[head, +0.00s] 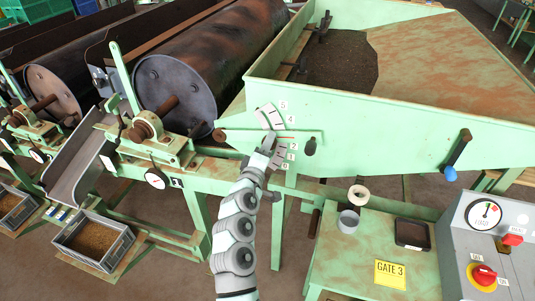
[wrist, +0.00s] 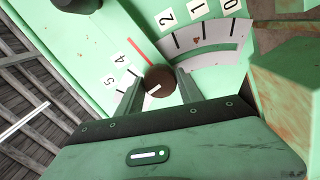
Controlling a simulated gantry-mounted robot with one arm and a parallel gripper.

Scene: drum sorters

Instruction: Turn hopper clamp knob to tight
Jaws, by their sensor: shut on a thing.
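My gripper (head: 268,146) is at the green front wall of the hopper (head: 400,125), in the middle of a numbered scale (head: 270,116). In the wrist view my gripper (wrist: 158,88) has one finger on each side of a round dark brown knob (wrist: 159,77) and is shut on it. A short white mark shows on the knob's face. Scale numbers 5 and 4 lie to its left and 2, 1 and 0 to its upper right. A red line (wrist: 141,51) lies just above the knob. In the head view my gripper hides the knob.
A dark knob (head: 310,147) hangs right of my gripper, below a thin green rod (head: 230,130). A blue-tipped handle (head: 451,174) is on the hopper's right. Below stand a small table (head: 350,260) and a grey control box (head: 485,245). Large drums (head: 200,75) are at left.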

